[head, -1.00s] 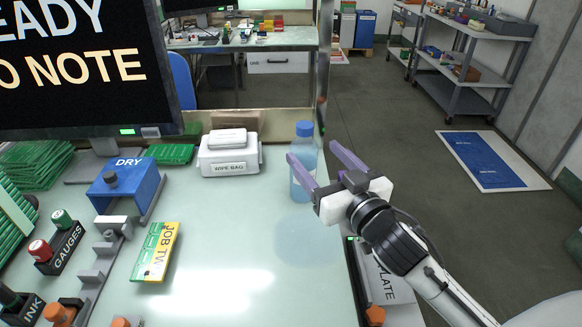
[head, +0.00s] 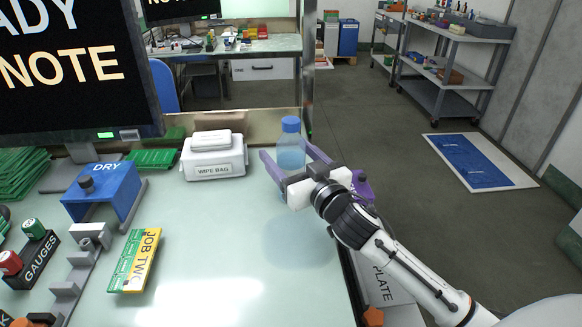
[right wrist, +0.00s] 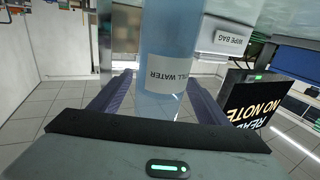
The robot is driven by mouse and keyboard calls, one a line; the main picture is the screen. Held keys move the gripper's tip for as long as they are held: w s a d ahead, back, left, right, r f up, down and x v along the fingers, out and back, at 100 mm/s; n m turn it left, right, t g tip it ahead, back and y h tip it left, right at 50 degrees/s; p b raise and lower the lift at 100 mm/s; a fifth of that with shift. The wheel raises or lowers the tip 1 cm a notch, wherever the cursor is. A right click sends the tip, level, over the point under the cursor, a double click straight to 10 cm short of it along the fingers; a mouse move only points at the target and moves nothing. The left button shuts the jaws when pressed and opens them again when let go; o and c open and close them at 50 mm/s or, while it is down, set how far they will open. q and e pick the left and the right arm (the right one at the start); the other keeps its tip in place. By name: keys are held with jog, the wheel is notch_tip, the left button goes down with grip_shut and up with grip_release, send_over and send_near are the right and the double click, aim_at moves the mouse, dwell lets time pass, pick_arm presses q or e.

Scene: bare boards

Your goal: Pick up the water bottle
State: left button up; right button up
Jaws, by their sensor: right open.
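A clear blue water bottle (head: 291,157) with a blue cap stands upright near the back right edge of the pale bench (head: 210,235). It also shows large in the right wrist view (right wrist: 168,50), with a white label reading "WATER". My right gripper (head: 287,152) is open, its purple fingers pointing at the bottle, one on each side. In the right wrist view the bottle is between the fingers (right wrist: 160,90), and no grip on it shows. My left gripper is not in view.
A white wipe bag box (head: 213,158) stands just left of the bottle. A blue DRY holder (head: 104,190), a JOB TWO block (head: 136,262), a gauges rack (head: 35,262) and a large monitor (head: 70,70) are further left. The bench's middle is clear.

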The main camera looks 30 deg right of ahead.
jog(key=shift+w+d+f, duration=0.1)
jog(key=shift+w, duration=1.35)
jog(key=c, duration=1.3)
jog(key=shift+c, duration=0.4)
